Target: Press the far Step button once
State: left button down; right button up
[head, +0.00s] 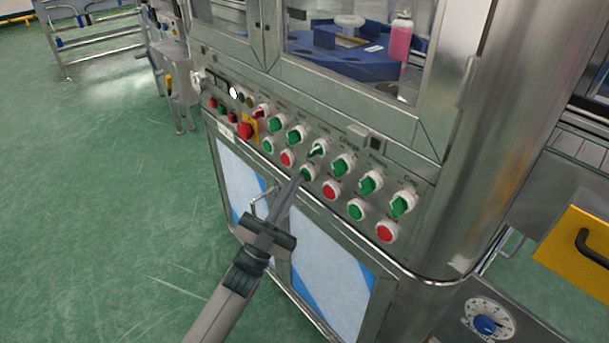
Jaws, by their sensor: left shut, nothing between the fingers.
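The steel control panel (315,128) carries an upper row of mostly green knobs and a lower row of green and red push buttons. Its labels are too small to read, so I cannot tell which button is Step. My left gripper (296,181) is shut and empty, its narrow tip pointing up at the panel. The tip is just below and left of a green button (308,173) in the middle of the lower row; I cannot tell whether they touch. A red button (287,158) is to its left and another red button (331,190) to its right. My right gripper is out of view.
A red emergency stop (246,130) on a yellow plate sits left in the lower row. A glass window (350,75) above shows a pink bottle (400,45) inside. A yellow drawer (575,243) juts out at right.

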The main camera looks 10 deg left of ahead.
pick_arm(q)
jog(key=shift+w+d, duration=0.1)
jog(key=shift+w, duration=0.1)
jog(key=shift+s, duration=0.15)
dwell(0.5)
jog(key=shift+s+a+p, duration=0.3)
jog(key=shift+s+a, duration=0.2)
jog(key=s+a, duration=0.1)
jog(key=s, duration=0.1)
jog(key=s+a+p, duration=0.1)
jog(key=s+a, duration=0.1)
dwell(0.7)
dwell(0.9)
